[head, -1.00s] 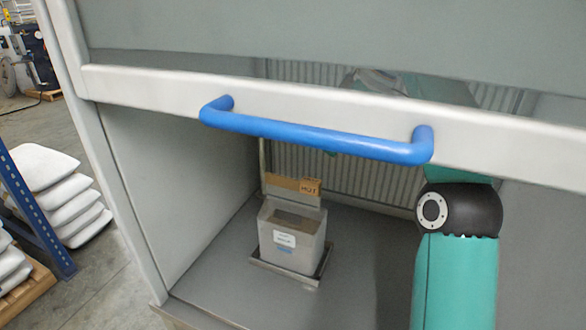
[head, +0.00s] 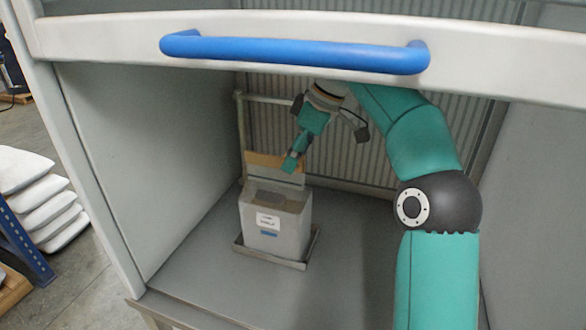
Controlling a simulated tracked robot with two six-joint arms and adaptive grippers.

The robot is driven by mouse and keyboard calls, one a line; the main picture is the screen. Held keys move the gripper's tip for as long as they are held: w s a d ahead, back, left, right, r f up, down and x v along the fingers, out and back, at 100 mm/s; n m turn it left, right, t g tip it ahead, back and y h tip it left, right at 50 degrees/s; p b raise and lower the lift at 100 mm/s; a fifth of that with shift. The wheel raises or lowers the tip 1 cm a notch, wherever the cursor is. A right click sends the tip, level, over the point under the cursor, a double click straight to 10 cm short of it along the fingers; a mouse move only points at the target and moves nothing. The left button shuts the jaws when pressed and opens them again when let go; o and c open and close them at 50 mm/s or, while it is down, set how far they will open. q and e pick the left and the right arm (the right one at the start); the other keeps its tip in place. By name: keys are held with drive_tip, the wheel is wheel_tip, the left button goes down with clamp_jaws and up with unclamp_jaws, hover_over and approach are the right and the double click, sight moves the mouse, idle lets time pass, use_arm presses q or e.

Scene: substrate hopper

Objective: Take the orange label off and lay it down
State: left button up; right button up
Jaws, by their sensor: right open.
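A pale grey hopper box (head: 290,231) stands in a shallow metal tray inside the cabinet, with a white label and a small blue mark on its front. A tan strip (head: 262,159) runs along the top of the raised plate behind its opening. My right gripper (head: 291,164) reaches down from above, its teal fingertips at the right end of this strip. It is open, and I cannot tell whether it touches anything. The orange label marked HOT, at that end of the strip earlier, is hidden behind the fingers. My left gripper is not in view.
The cabinet's raised front sash with its blue handle (head: 295,52) crosses above my right arm. The cabinet side wall (head: 150,150) is to the left of the box. The cabinet floor (head: 345,270) is bare right of the tray.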

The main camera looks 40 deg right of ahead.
drive_tip(key=shift+a+f, duration=0.1)
drive_tip(key=shift+f, duration=0.15)
drive_tip(key=c, duration=0.8)
drive_tip(key=shift+r, duration=0.1)
drive_tip(key=shift+c, duration=0.2)
